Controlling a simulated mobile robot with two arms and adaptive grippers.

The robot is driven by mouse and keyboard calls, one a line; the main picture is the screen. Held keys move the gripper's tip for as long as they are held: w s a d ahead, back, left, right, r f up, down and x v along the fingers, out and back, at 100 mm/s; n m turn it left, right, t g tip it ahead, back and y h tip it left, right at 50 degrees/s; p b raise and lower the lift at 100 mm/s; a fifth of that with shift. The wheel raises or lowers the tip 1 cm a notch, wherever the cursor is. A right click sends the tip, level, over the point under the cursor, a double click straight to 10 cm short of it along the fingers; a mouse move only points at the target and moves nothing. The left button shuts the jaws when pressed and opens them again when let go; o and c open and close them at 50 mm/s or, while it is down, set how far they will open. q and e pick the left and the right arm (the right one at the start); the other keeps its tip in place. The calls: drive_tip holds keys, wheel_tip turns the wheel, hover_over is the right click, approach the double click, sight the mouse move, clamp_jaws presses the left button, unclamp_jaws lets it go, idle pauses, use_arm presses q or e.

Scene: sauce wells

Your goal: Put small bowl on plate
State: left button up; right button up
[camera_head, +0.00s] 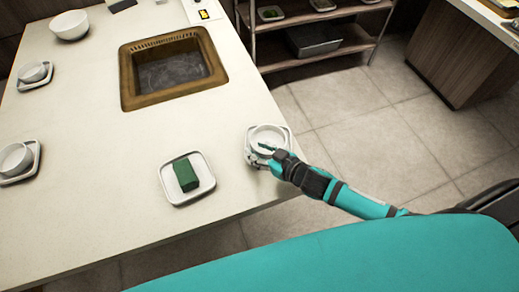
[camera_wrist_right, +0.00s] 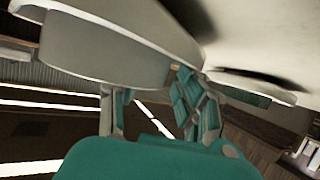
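A small white bowl (camera_head: 268,133) sits at the table's right edge, on or just over a square white plate (camera_head: 286,128). My right gripper (camera_head: 268,150) is at the bowl's near rim, with a teal finger showing inside the bowl. In the right wrist view, the white bowl (camera_wrist_right: 95,68) fills the upper left, below a white slab that looks like the plate (camera_wrist_right: 120,18). My right fingers (camera_wrist_right: 150,105) are apart, one mostly hidden behind the bowl's wall and one outside it. Contact with the wall is unclear. My left gripper is not seen.
A square white plate (camera_head: 172,195) with a green block (camera_head: 186,175) lies to the left. Small bowls on plates stand at the far left (camera_head: 14,158) (camera_head: 33,72). A larger bowl (camera_head: 70,25) stands at the back, near a sunken sink (camera_head: 130,92).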

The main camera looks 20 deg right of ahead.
drive_tip(key=shift+r, duration=0.2)
drive_tip(key=shift+s+d, duration=0.2)
drive_tip(key=shift+s, duration=0.15)
drive_tip(key=v, duration=1.1)
drive_tip(key=shift+r+b, duration=0.2)
drive_tip(key=shift+b, duration=0.1)
